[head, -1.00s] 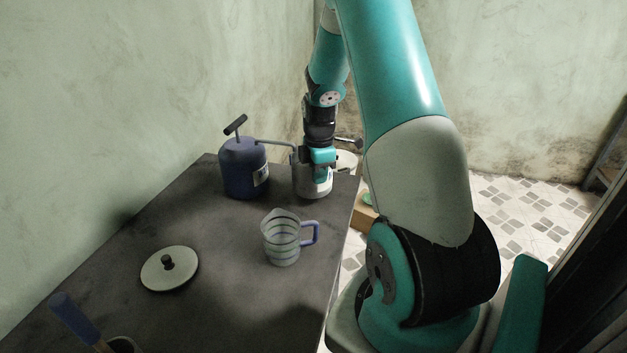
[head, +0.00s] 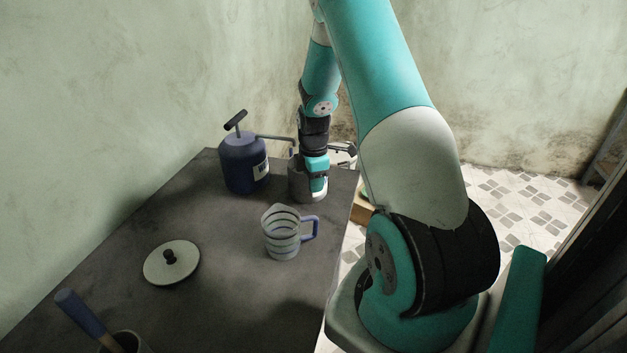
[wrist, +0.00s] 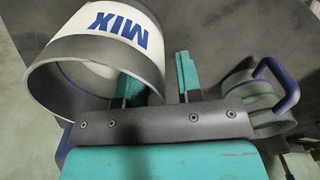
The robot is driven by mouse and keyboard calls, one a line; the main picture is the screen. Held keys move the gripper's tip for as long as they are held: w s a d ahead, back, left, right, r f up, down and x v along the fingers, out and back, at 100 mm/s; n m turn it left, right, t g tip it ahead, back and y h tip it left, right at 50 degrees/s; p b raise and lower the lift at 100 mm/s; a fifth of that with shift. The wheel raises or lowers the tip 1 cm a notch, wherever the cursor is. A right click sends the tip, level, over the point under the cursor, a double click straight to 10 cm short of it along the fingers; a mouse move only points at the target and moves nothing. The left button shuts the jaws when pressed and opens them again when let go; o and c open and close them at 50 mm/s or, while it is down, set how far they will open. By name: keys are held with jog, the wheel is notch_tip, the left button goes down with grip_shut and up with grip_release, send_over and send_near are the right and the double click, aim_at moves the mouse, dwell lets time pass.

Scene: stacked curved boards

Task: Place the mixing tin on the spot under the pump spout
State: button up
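The mixing tin (head: 297,184) is a grey cup standing at the far right of the table, with a white band and blue MIX lettering in the wrist view (wrist: 95,48). My gripper (wrist: 158,75) is open across the tin's wall, one finger inside the mouth and one outside, with gaps showing beside the wall. In the head view my gripper (head: 316,178) hides part of the tin. The dark blue pump (head: 243,163) stands left of it, and its thin spout (head: 275,138) reaches over to the tin's left rim. The spot under the spout is hidden.
A striped measuring jug with a blue handle (head: 282,235) stands in front of the tin, near the table's right edge. A pale lid with a black knob (head: 170,263) lies at left. A cup with a blue-handled tool (head: 82,312) is in the near corner.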

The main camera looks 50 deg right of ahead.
jog(key=shift+r, duration=0.15)
notch_tip(320, 180, up, 12)
jog(key=b, duration=0.2)
jog(key=w+a+r+m+t+y, duration=0.1)
jog(key=a+r, duration=0.2)
jog(key=a, duration=0.5)
jog(key=a+r, duration=0.2)
jog(key=a, duration=0.6)
jog(key=s+a+r+m+y, duration=0.1)
jog(key=s+a+r, duration=0.1)
jog(key=s+a, duration=0.7)
jog(key=s+a+r+m+g+y, duration=0.1)
jog(key=s+a+r+m+y, duration=0.1)
jog(key=s+a, duration=0.8)
jog(key=a, duration=0.5)
jog(key=shift+r, duration=0.4)
jog(key=shift+d, duration=0.1)
